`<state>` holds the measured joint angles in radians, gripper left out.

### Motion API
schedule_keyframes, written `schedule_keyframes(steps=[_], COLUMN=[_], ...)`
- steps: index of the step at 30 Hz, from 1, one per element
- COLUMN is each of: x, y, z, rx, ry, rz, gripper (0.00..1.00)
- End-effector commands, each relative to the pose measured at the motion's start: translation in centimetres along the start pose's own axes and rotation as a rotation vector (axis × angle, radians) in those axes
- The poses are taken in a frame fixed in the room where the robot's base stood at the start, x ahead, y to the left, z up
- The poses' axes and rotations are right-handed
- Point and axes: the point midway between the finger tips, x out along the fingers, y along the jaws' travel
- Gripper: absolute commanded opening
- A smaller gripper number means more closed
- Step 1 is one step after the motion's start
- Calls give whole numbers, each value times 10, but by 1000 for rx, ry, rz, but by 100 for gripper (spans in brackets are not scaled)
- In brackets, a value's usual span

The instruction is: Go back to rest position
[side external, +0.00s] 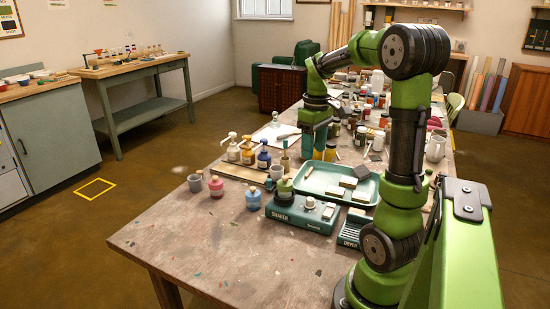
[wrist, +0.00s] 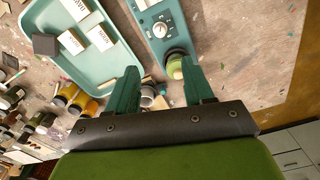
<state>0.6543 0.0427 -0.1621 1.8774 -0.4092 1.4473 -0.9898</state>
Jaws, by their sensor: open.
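My gripper (side external: 314,143) hangs above the table beyond the green tray, fingers pointing down. In the wrist view its two green fingers (wrist: 160,66) stand apart with nothing gripped between them. The shaker (side external: 301,212), a teal box with a knob, sits on the table nearer the side camera. A green-topped jar (side external: 284,188) is on its left end. In the wrist view the jar (wrist: 175,66) appears beside the right fingertip, and the shaker (wrist: 158,22) extends up from it. Whether the fingers are near nearby items in height is hard to tell.
The green tray (side external: 310,184) holds several pale blocks and a dark one. Pink (side external: 216,187) and blue (side external: 253,198) pots stand in front. Jars crowd the far table. The near-left tabletop (side external: 190,240) is clear.

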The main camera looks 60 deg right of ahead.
Motion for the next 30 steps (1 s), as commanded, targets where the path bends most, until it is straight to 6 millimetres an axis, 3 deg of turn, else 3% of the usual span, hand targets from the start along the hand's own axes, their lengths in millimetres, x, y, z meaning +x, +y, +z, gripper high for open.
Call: schedule_keyframes(steps=[4,14,20,23,30], x=[-9,-10,-2,1,-11], y=[0,0,-1,-25,-141], z=[0,0,-2,-5,0], rx=[1,5,131,226,320], ry=[0,-1,26,91,331], rz=[-1,-1,6,-5,-119], gripper=[52,52,52,52,52])
